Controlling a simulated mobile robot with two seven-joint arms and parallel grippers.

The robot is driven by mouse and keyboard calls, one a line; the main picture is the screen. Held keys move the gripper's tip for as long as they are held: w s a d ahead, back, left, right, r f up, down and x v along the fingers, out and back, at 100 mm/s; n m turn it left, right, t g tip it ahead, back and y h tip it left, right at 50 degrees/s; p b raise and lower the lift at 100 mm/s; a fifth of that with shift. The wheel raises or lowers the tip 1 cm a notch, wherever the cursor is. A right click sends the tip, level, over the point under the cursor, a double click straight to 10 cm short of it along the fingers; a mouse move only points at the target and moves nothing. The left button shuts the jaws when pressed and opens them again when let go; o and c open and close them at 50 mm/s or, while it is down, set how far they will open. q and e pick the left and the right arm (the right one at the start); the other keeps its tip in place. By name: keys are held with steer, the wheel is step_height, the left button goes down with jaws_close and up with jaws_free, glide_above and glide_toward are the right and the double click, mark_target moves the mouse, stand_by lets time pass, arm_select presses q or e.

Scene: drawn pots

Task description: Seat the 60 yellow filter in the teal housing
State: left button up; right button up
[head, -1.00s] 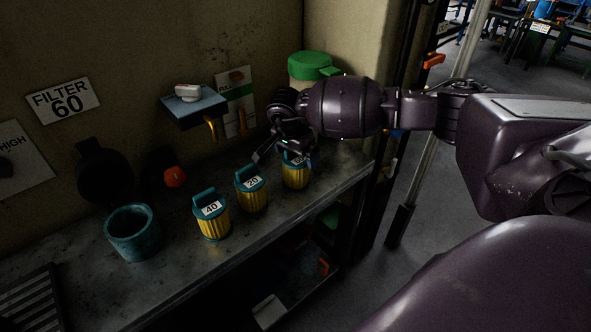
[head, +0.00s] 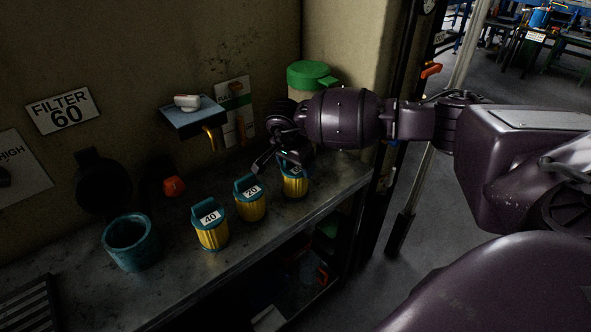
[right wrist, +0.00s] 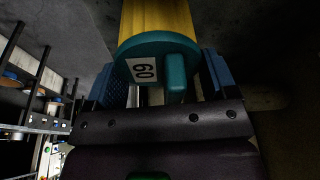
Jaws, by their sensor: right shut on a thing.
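The yellow filter marked 60 (right wrist: 145,69) has a teal cap and handle. It is the rightmost of the three filters on the bench in the head view (head: 294,186), partly covered by my right gripper (head: 280,163). The teal housing (head: 131,243) stands at the left of the bench, open at the top, well apart from the filter. My left gripper is out of view.
Filters marked 40 (head: 211,229) and 20 (head: 250,203) stand between the housing and my right gripper. A wall sign (head: 63,110) reads FILTER 60. A small blue shelf (head: 196,116) juts from the wall above. A green-lidded canister (head: 309,75) is at the back right.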

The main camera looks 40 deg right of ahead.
step_height(320, 180, up, 20)
steer(key=p, duration=0.1)
steer(key=shift+a+f, duration=0.1)
